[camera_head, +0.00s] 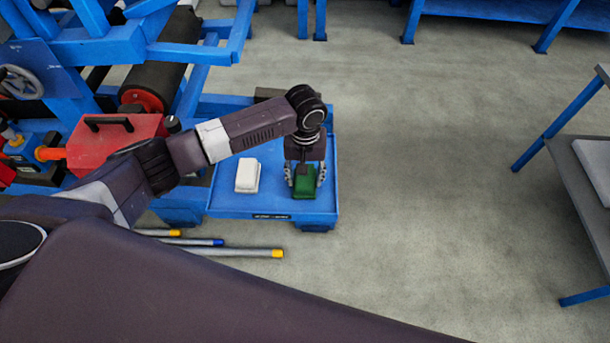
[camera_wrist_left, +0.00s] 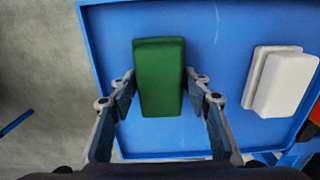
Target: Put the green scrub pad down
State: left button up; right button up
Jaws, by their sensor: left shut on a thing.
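The green scrub pad (camera_head: 305,184) is at the right part of a blue tray (camera_head: 270,207) in the head view. My left gripper (camera_head: 305,178) points down over it, with one finger on each side, shut on the pad. In the left wrist view the green pad (camera_wrist_left: 159,80) stands between the fingertips (camera_wrist_left: 159,88), above or on the blue tray surface (camera_wrist_left: 215,20); I cannot tell whether it touches the tray. My right gripper is not in view.
A white pad (camera_head: 247,175) lies on the tray to the left of the green one. A blue machine with a red block (camera_head: 115,138) stands at the left. Rods with coloured ends (camera_head: 240,251) lie in front of the tray. A grey table (camera_head: 590,165) stands at the right.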

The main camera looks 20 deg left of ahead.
pick_arm(q)
jog(key=shift+f, duration=0.15)
jog(key=o, duration=1.3)
notch_tip(320, 180, up, 12)
jog(key=b, duration=0.1)
